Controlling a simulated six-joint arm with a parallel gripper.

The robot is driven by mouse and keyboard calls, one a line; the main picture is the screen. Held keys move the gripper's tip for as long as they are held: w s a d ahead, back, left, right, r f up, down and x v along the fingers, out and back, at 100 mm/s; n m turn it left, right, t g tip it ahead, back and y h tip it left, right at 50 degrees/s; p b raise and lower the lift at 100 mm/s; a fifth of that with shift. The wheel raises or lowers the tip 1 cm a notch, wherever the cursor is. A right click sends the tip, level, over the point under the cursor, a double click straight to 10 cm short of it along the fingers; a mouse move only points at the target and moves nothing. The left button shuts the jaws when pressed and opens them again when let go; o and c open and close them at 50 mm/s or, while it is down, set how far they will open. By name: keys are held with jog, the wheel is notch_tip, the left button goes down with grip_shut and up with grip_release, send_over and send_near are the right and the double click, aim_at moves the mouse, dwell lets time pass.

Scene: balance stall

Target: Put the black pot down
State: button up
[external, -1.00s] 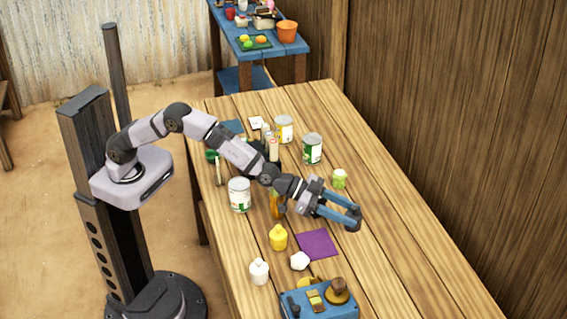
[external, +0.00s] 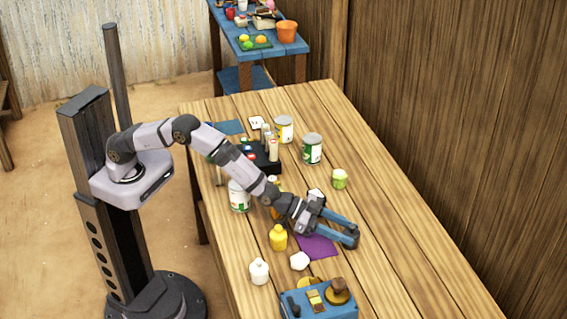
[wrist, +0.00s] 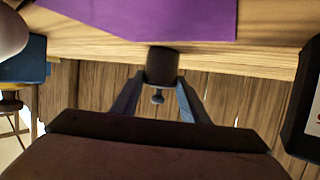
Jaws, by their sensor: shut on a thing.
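My gripper (external: 351,236) is shut on the small black pot (external: 352,241). In the wrist view, the dark pot (wrist: 162,65) sits between the two fingertips, with a small knob showing on the side towards the camera. In the external view the fingers mostly hide the pot. It is just right of the purple mat (external: 318,249), over bare planks. I cannot tell whether it touches the table. The purple mat (wrist: 165,16) also shows at the top of the wrist view.
A white many-sided object (external: 300,261), a yellow bottle (external: 278,239) and a white bottle (external: 259,272) stand left of and below the mat. A blue balance base (external: 340,307) is at the front. The table's right side is clear.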

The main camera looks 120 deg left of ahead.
jog(key=shift+r, duration=0.1)
jog(key=o, duration=1.4)
jog(key=shift+f, duration=0.2)
jog(key=shift+r, duration=0.2)
jog(key=shift+b+v, duration=0.65)
jog(key=shift+v, duration=3.15)
